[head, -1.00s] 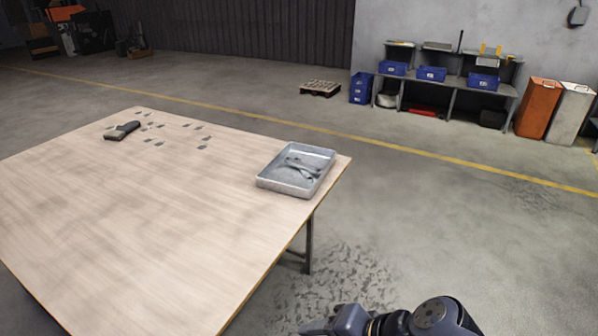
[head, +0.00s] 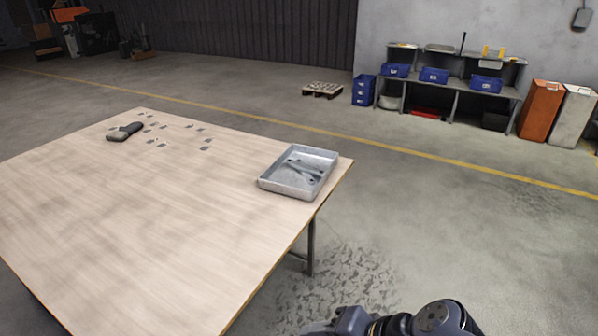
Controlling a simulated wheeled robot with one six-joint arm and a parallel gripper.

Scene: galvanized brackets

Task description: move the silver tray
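The silver tray (head: 276,187) sits flat near the right corner of the wooden table (head: 130,220). It is a shallow rectangular metal tray, and one or more grey metal pieces (head: 303,168) lie inside it. Part of my arm shows at the bottom edge of the head view, to the right of the table and well apart from the tray. My gripper's fingers cannot be made out there.
A dark object (head: 125,132) and several small flat grey pieces (head: 205,149) lie at the table's far left. The table's middle is clear. Open floor lies to the right. A workbench with blue bins (head: 434,75), an orange bin (head: 540,111) and a pallet (head: 322,90) stand far behind.

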